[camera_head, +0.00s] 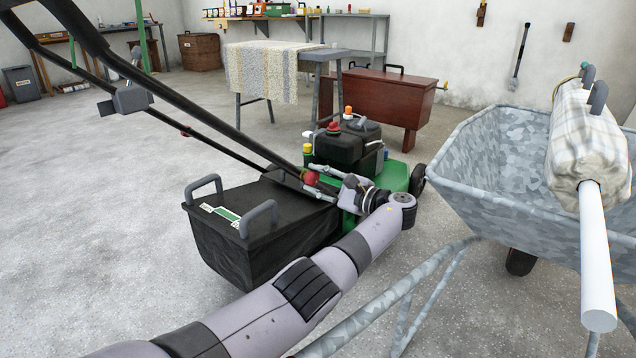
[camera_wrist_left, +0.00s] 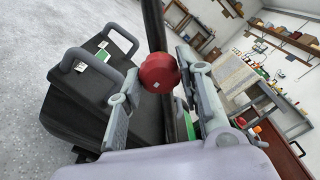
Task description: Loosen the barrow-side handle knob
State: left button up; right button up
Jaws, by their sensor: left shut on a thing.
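The mower (camera_head: 345,150) is green and black, with a long black handle (camera_head: 190,115) rising to the upper left. The red handle knob on the wheelbarrow side (camera_head: 311,178) sits low on the handle, near the grass bag. It also shows in the left wrist view (camera_wrist_left: 158,73) as a round red knob beside the black bar. My left gripper (camera_head: 322,181) reaches in from the wheelbarrow side, its fingers on either side of the knob and shut on it. The fingers partly hide the bar behind. My right gripper is not in view.
The black grass bag (camera_head: 272,250) with grey handles lies left of my left arm. A red-brown chest (camera_head: 385,100) stands behind. Floor at left is clear.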

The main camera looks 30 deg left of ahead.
pick_arm(q)
jog(key=shift+n, duration=0.3)
jog(key=o, duration=1.2)
jog(key=shift+c, duration=0.2)
jog(key=s+d, duration=0.1)
jog(key=d, duration=1.1)
jog(key=shift+a, duration=0.1)
